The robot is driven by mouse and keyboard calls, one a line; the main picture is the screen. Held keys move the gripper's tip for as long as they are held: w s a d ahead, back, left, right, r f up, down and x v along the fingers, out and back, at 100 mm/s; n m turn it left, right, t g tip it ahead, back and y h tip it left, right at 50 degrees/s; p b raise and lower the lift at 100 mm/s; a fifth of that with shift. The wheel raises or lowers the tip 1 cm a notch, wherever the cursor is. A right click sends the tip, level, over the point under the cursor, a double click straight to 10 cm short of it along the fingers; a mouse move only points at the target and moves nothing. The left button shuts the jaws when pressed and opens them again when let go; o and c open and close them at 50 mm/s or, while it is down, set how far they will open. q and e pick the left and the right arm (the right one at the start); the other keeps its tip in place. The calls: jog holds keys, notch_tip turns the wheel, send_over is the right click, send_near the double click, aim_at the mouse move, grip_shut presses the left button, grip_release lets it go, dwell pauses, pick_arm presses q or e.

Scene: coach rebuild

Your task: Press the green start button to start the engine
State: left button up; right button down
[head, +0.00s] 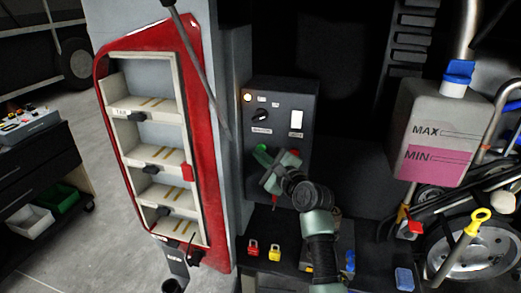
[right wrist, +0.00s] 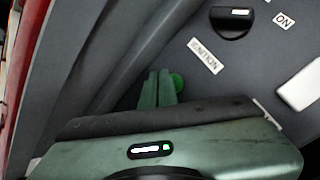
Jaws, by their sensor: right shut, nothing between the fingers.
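The dark control box (head: 284,100) stands upright in the middle of the head view. The green start button (head: 261,149) is on its front, below the black ignition knob (head: 261,115). My right gripper (head: 265,163) is at the box front, close to the button. In the right wrist view its fingers (right wrist: 158,89) are together with nothing between them. The green button (right wrist: 179,86) shows just right of the fingertips, partly hidden behind them. I cannot tell whether they touch it. My left gripper is not in view.
A red-framed shelf panel (head: 104,88) stands left of the box. A tank marked MAX and MIN (head: 432,125) is at the right. A red padlock (head: 253,247) and a yellow padlock (head: 274,252) lie below the box. A white switch (head: 296,119) is right of the knob.

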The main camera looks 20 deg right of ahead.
jog(key=shift+w+d, duration=0.35)
jog(key=shift+w, duration=0.05)
dwell(0.4)
dwell(0.4)
jog(key=shift+s+a+p, duration=0.55)
jog(key=shift+s+p, duration=0.2)
jog(key=shift+p, duration=0.1)
jog(key=s+a+p, duration=0.2)
jog(key=s+p, duration=0.1)
jog(key=s, duration=0.1)
jog(key=shift+s+a, duration=0.1)
jog(key=shift+a, duration=0.3)
dwell(0.3)
